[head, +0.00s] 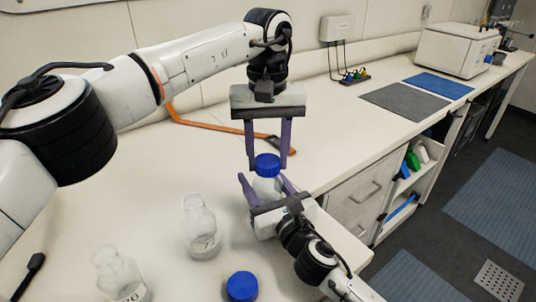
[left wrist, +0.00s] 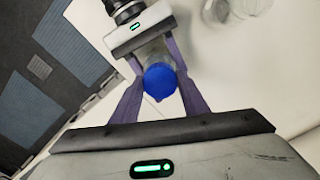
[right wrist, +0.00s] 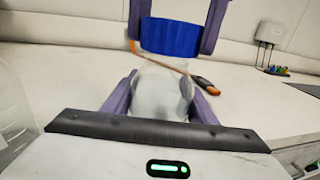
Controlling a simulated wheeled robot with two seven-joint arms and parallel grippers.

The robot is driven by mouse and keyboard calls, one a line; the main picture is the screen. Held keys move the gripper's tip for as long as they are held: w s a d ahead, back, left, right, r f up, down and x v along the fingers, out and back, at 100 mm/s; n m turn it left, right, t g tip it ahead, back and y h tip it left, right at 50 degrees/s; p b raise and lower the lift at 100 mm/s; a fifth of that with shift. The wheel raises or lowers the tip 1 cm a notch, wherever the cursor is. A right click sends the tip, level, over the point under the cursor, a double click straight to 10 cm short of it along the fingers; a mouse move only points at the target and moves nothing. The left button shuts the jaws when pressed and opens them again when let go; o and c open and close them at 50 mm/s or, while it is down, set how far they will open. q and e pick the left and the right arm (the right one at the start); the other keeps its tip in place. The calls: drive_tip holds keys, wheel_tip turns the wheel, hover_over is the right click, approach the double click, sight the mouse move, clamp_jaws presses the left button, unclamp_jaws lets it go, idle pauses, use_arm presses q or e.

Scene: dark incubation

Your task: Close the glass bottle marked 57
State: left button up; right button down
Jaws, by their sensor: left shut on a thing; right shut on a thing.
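My left gripper (head: 267,158) reaches down from above and is shut on a blue cap (head: 267,165). The cap sits over the mouth of a clear glass bottle (head: 266,188); whether it is fully seated I cannot tell. My right gripper (head: 266,184) comes from the front right and is shut on the bottle's body, holding it upright. In the right wrist view the cap (right wrist: 170,38) is between the left fingers, above the bottle (right wrist: 160,95). In the left wrist view the cap (left wrist: 160,80) covers the bottle's top. No number is readable on this bottle.
Two open glass bottles stand on the bench, one in the middle (head: 201,230) and one at the front left (head: 120,278). A loose blue cap (head: 241,286) lies near the front. An orange-handled tool (head: 215,124) lies behind. Mats (head: 409,100) lie farther right.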

use_arm(q)
drive_tip(key=m, duration=0.8)
drive_tip(key=o, duration=1)
drive_tip(key=shift+c, duration=0.4)
